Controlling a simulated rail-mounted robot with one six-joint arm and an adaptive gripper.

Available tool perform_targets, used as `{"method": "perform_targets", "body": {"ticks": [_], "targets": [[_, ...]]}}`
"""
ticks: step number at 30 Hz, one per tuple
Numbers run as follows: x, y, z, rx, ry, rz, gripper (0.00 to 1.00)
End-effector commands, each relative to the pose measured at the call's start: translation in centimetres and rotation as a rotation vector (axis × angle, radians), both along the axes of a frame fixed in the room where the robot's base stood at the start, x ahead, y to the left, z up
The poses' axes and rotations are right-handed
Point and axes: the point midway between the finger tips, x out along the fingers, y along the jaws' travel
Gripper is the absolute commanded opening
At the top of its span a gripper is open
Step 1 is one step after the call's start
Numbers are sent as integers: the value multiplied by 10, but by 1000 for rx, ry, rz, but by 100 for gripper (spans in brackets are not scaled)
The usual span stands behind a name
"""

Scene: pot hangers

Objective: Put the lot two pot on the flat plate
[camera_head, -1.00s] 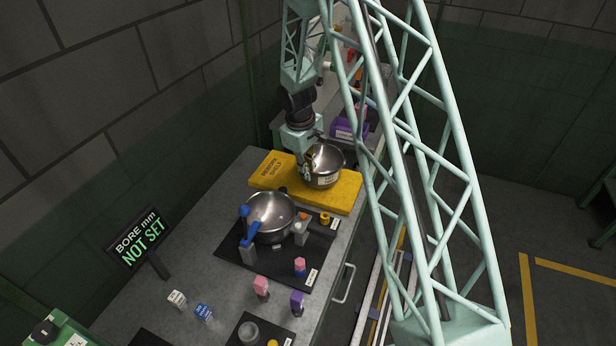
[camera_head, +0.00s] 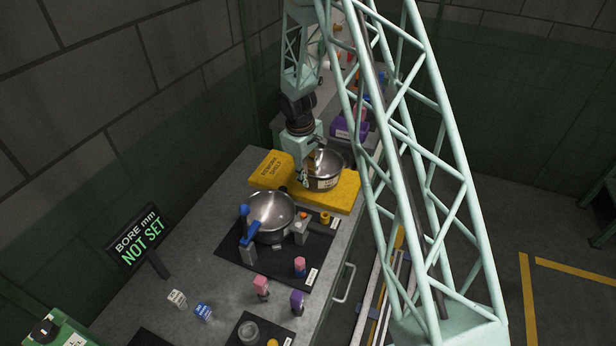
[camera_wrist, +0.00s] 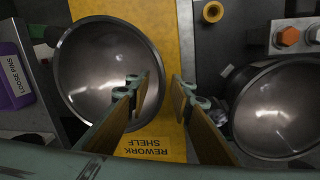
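A steel pot (camera_head: 326,165) with a pale label rests on or just over the yellow rework shelf (camera_head: 342,196); the label is too small to read. It also shows in the wrist view (camera_wrist: 90,70). My gripper (camera_head: 305,176) is at the pot's near-left side, pointing down. In the wrist view, my gripper's fingers (camera_wrist: 162,88) are apart, one over the pot's mouth and one beyond its rim, with a gap between them. A second steel pot (camera_head: 271,211) sits among clamps on a black plate (camera_head: 290,270). I cannot tell which pot is lot two.
A blue-handled clamp (camera_head: 246,240) and a grey block (camera_head: 299,231) flank the second pot. Pink (camera_head: 261,284) and purple (camera_head: 297,299) pieces stand in front. A sign (camera_head: 138,238) reads "BORE mm NOT SET". A purple loose-pins bin (camera_wrist: 12,75) stands beyond the shelf.

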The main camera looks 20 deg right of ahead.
Motion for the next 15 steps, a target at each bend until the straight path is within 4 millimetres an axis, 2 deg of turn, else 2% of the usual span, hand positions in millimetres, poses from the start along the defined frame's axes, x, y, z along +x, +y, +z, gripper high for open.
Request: {"method": "perform_targets", "body": {"ticks": [15], "targets": [[0, 0, 4, 0, 0, 0, 21]]}}
